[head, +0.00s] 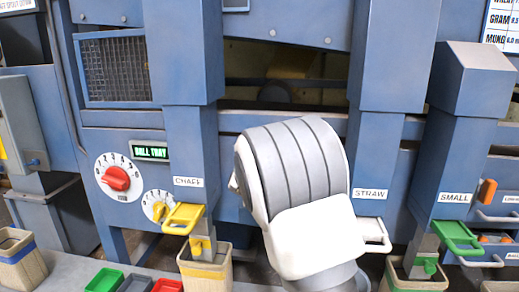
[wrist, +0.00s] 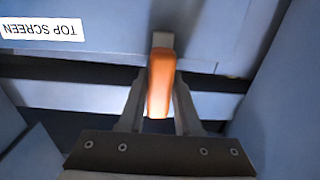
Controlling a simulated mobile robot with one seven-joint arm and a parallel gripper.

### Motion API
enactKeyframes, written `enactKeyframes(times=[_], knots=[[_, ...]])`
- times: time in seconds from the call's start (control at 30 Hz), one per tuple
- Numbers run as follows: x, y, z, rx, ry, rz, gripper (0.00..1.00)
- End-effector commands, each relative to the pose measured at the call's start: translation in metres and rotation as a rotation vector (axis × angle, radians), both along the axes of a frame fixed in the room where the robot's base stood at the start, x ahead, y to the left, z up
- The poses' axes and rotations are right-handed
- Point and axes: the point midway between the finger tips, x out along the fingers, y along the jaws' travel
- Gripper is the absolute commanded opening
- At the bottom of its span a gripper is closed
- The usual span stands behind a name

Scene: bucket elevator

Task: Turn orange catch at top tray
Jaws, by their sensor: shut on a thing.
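In the wrist view an orange catch (wrist: 160,82) sticks out from a small grey mount on a blue panel. My gripper (wrist: 159,78) is shut on the catch, with one grey finger on each side of it. A white label reading TOP SCREEN (wrist: 40,29) appears upside down at the upper left of that view. In the head view my white and grey arm covers the middle, and my fingers and the held catch are hidden behind it.
The blue machine has a CHAFF chute with a yellow handle (head: 184,217), a STRAW chute with a white handle (head: 375,234) and a SMALL chute with a green handle (head: 458,237). Another orange catch (head: 487,191) is at right. A red dial (head: 117,178) is at left.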

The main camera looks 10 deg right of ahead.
Motion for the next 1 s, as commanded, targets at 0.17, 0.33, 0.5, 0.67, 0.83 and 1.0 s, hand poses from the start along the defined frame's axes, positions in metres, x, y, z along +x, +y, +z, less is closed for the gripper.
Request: enactKeyframes(times=[0.17,0.33,0.5,0.67,0.83,1.0], knots=[[0.0,0.0,0.0,0.006,0.0,0.0,0.0],[0.0,0.0,0.0,0.006,0.0,0.0,0.0],[0.0,0.0,0.0,0.005,0.0,0.0,0.61],[0.0,0.0,0.0,0.004,0.0,0.0,0.62],[-0.001,0.001,0.0,0.004,0.0,0.0,0.62],[-0.014,0.005,0.001,0.004,0.0,0.001,0.62]])
